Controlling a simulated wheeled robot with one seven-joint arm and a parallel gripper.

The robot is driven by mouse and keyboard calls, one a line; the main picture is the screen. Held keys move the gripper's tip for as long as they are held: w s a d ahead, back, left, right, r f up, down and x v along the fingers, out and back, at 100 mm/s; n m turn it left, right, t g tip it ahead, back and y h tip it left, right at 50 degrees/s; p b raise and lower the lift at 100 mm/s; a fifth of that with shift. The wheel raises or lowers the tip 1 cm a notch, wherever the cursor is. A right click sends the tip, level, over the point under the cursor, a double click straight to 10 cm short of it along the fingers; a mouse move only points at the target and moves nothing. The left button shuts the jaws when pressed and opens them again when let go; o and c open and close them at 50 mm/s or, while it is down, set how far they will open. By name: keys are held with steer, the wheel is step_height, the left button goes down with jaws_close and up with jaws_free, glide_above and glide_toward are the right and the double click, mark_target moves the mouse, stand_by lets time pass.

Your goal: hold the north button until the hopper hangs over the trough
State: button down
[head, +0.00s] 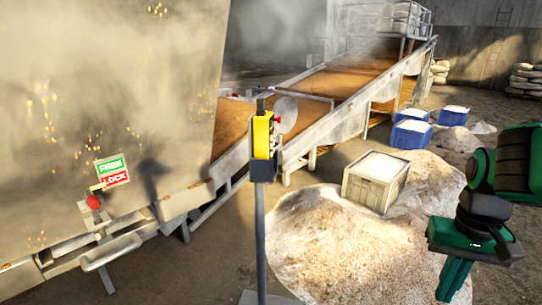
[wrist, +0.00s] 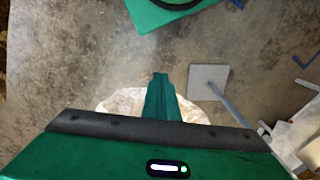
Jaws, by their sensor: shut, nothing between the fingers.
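A yellow control box (head: 262,135) stands upright on a grey post in the middle of the head view. A small red part shows at its upper right; its button markings are too small to read, so I cannot tell which is north. My gripper (head: 448,296) is at the lower right, well apart from the box, fingers together and pointing down. In the wrist view my gripper (wrist: 160,77) is shut and empty. A long sloping bed with brown grain (head: 330,82), possibly the trough, runs behind the box. I cannot identify the hopper with certainty.
A large pale metal body (head: 110,90) with a FREE/LOCK sign (head: 112,171) and red knob (head: 94,201) fills the left. A grain heap (head: 310,235) and pale crate (head: 375,183) lie right of the post. The post's square base (wrist: 208,80) is on the floor. Steam blurs the background.

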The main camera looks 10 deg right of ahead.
mark_target(271, 155)
steer(key=w+a+n+t+y, duration=0.1)
steer(key=w+a+t, duration=0.25)
steer(key=w, duration=1.05)
steer(key=w+a+n+t, duration=0.15)
steer(key=w+t, duration=0.25)
steer(key=w, duration=0.9)
steer(key=w+a+r+m+t+y, duration=0.1)
steer(key=w+a+r+t+y, duration=0.1)
steer(key=w, duration=0.7)
steer(key=w+a+r+m+t+y, duration=0.2)
steer(key=w+a+r+t, duration=0.3)
steer(key=w, duration=0.4)
steer(key=shift+w+a+r+y, duration=0.3)
steer(key=w+a, duration=0.3)
steer(key=a, duration=0.5)
steer(key=shift+w, duration=0.25)
